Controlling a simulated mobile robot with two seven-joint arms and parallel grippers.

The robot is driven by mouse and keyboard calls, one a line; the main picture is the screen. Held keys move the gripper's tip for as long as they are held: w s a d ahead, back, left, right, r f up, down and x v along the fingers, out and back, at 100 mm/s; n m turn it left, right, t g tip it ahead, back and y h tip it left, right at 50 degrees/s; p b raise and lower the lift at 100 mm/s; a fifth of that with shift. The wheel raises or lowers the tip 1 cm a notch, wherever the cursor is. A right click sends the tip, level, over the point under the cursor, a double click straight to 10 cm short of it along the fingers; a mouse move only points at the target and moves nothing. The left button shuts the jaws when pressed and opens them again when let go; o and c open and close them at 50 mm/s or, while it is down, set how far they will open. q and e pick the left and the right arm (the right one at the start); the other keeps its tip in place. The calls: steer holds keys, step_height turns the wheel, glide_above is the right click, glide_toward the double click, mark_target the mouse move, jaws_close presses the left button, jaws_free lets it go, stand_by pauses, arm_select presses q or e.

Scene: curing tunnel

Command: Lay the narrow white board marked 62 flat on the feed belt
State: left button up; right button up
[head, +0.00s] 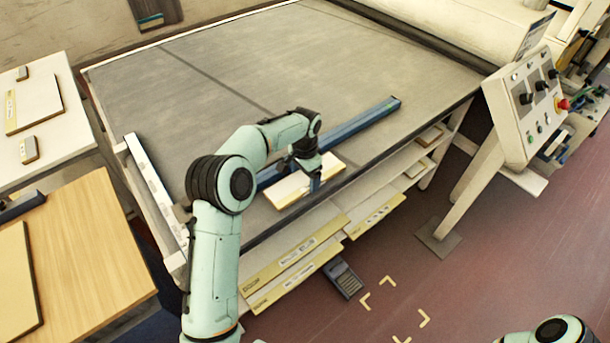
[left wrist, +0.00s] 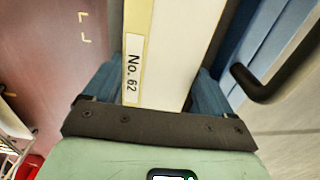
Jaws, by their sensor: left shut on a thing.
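The narrow white board (left wrist: 172,60) shows in the left wrist view with a yellow edge strip and a label reading No. 62. My left gripper (left wrist: 160,95) is shut on it, one finger on each side. In the head view the board (head: 290,190) is at the near edge of the grey feed belt (head: 250,60), beside a blue bar. My left gripper (head: 316,180) is at its right part there. I cannot tell whether the board touches the belt. Part of my right arm shows at the bottom right, but its gripper is out of view.
The blue bar (head: 370,120) lies along the belt's near side. A control panel (head: 530,100) with a red button stands at the right. Boards with yellow edges (head: 290,262) lie on the shelf below. Tables stand at the left. The belt's far part is clear.

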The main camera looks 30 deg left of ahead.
mark_target(305, 178)
arm_select(q)
steer(key=shift+f, duration=0.1)
steer(key=o, duration=0.9)
steer(key=shift+c, duration=0.2)
step_height(305, 178, up, 12)
steer(key=p, duration=0.1)
steer(key=shift+p, duration=0.4)
arm_select(e)
steer(key=w+r, duration=0.2)
steer(key=shift+w+r, duration=0.2)
steer(key=shift+w, duration=0.2)
